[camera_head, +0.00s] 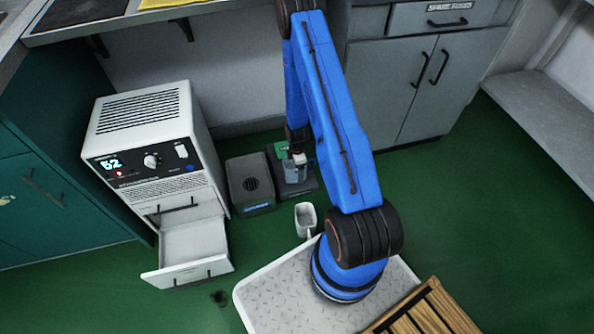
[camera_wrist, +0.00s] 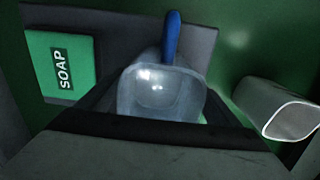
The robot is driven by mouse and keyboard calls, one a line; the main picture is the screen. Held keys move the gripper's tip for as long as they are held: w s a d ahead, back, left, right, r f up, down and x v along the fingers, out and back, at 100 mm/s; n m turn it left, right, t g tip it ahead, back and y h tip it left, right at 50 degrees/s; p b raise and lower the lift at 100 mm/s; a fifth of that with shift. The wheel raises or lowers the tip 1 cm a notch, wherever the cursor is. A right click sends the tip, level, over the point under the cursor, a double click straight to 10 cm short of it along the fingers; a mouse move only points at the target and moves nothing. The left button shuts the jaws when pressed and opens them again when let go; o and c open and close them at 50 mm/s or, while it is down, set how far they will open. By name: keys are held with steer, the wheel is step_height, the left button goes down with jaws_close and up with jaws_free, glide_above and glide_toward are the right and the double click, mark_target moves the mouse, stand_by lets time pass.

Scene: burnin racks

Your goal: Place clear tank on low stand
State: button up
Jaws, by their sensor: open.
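The clear tank (camera_head: 294,174) is a small see-through container; in the wrist view the clear tank (camera_wrist: 160,92) is in the middle, between my open fingers. In the head view it appears on a dark low stand (camera_head: 309,187), whose grey surface also shows in the wrist view (camera_wrist: 110,22). My gripper (camera_head: 297,157) is open and reaches down over the tank. Whether the fingers touch the tank, and the tank's underside, are hidden. A blue stick-like part (camera_wrist: 171,38) stands up just behind the tank.
The white oven's (camera_head: 150,140) drawer (camera_head: 192,250) is open. Green floor at right is clear.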

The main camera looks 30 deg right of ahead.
steer(key=w+a+r+m+t, duration=0.1)
steer(key=a+r+m, duration=0.1)
steer(key=r, duration=1.3)
steer(key=a+r+m, duration=0.1)
steer(key=a+r, duration=0.1)
steer(key=r, duration=1.3)
steer(key=s+a+r+m+t, duration=0.1)
steer(key=s+a+r+m, duration=0.15)
steer(key=r, duration=0.65)
steer(key=s+a+r+m, duration=0.2)
steer(key=s+r, duration=0.2)
steer(key=r, duration=0.5)
steer(key=s+a+r+m+t, duration=0.1)
steer(key=s+a+r+m, duration=0.2)
steer(key=s+r, duration=0.5)
steer(key=s+a+r+m+t, duration=0.1)
steer(key=s+a+r+m, duration=0.3)
steer(key=s+r, duration=0.5)
steer(key=s, duration=0.8)
steer(key=shift+a+t, duration=0.2)
steer(key=shift+t, duration=0.2)
